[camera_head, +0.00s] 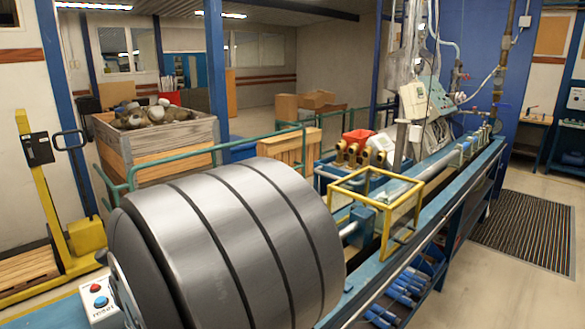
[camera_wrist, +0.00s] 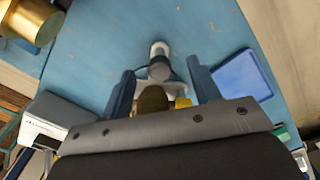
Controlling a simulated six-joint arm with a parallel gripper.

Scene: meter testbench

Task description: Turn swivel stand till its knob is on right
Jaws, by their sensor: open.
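In the wrist view, my gripper (camera_wrist: 160,67) is open, with one dark blue finger on each side of a small fixture on the blue bench top (camera_wrist: 100,40). The fixture has a pale grey upright piece (camera_wrist: 159,66) between the fingertips and a white part below it. A brown rounded piece (camera_wrist: 152,99) lies nearer the gripper body, with a bit of yellow at its right. This may be the swivel stand; its lower part is hidden by my gripper, and I cannot tell which piece is the knob. Neither the stand nor my gripper can be made out in the head view.
In the wrist view, a blue tray (camera_wrist: 242,76) lies right of the fingers. A brass cylinder (camera_wrist: 30,18) is at top left, and a white box (camera_wrist: 58,116) at left. In the head view, a button box (camera_head: 98,302) stands at lower left and a yellow frame (camera_head: 405,212) right of centre.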

